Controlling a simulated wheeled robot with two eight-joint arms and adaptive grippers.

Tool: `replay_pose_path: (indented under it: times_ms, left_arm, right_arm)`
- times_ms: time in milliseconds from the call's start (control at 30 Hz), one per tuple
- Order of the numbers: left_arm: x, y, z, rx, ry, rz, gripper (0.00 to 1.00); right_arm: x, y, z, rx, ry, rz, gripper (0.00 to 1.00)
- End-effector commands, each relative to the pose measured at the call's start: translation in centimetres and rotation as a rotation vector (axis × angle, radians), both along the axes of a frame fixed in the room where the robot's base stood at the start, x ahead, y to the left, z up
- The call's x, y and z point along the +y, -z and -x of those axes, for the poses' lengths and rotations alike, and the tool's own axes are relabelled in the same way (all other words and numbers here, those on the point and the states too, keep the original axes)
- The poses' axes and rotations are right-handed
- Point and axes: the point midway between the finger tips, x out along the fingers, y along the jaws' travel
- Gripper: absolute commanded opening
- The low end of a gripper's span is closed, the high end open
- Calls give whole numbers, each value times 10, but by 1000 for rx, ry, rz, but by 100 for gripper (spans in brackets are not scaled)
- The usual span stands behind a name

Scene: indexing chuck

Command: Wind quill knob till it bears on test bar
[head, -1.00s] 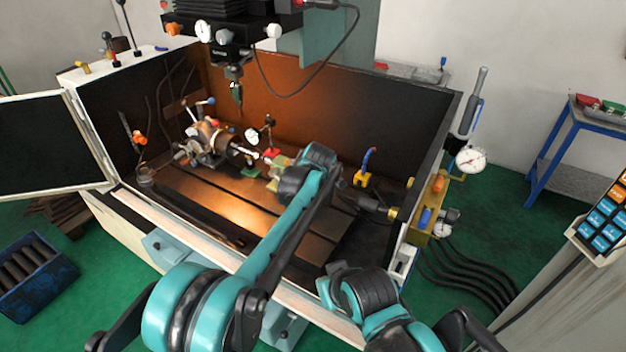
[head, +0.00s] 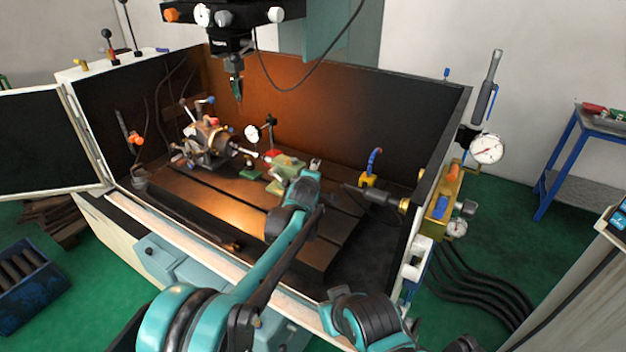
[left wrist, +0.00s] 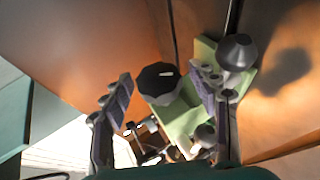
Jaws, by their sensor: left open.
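A dark faceted knob (left wrist: 160,83) with a white mark shows in the left wrist view, on a pale green tailstock body (left wrist: 186,118). My left gripper (left wrist: 161,75) is open, with one finger on each side of the knob in the picture. I see gaps beside the knob; its depth between the fingers is unclear. In the head view the green tailstock (head: 287,163) stands right of the chuck (head: 208,138), and a thin bright bar (head: 245,152) points from the chuck towards it. My left wrist hides part of the tailstock and the left fingers there. My right gripper is out of view.
A dial gauge on a red base (head: 271,153) stands behind the bar. The slotted table (head: 190,193) is bare in front.

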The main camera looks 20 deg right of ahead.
Motion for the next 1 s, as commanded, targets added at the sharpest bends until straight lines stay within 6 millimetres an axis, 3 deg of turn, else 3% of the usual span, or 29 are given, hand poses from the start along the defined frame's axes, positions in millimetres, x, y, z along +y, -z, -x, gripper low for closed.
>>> replay_pose_path:
  times_ms: [233,400,433,733,1000]
  left_arm:
    - [0,0,-1,0,0,0,57]
    - [0,0,-1,1,0,-1,12]
    - [0,0,-1,1,0,-1,9]
    - [0,-2,-1,18,0,-22,9]
    - [-1,-6,-1,106,0,-135,9]
  right_arm:
    - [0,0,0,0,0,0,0]
    - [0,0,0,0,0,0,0]
    - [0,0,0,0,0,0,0]
    - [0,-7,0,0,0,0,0]
    - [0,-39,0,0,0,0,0]
